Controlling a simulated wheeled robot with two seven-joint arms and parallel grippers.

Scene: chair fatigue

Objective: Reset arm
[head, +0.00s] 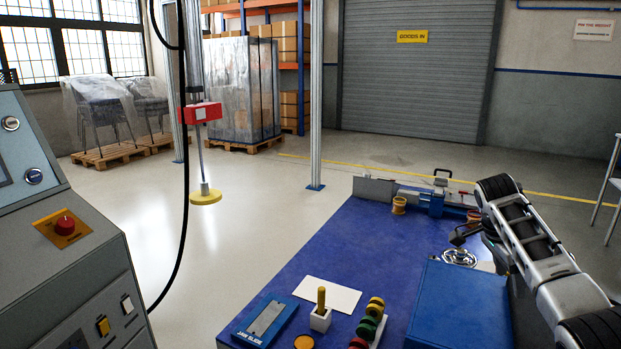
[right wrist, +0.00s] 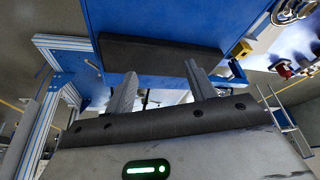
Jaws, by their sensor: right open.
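My right arm comes in from the right in the head view and reaches over the blue workbench (head: 330,240). Its elbow stands up and the forearm bends down. My right gripper (head: 462,235) is small and partly hidden behind the arm, above the bench near a shiny round metal part (head: 459,257). In the right wrist view the two fingers of the right gripper (right wrist: 160,78) are apart with nothing between them. A dark flat block (right wrist: 160,55) on a blue surface shows beyond the fingers. My left gripper is not in view.
A blue box (head: 460,310) lies close under my right arm. A console with a red button (head: 65,226) stands left. A yellow pad (head: 205,195) hangs over clear floor.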

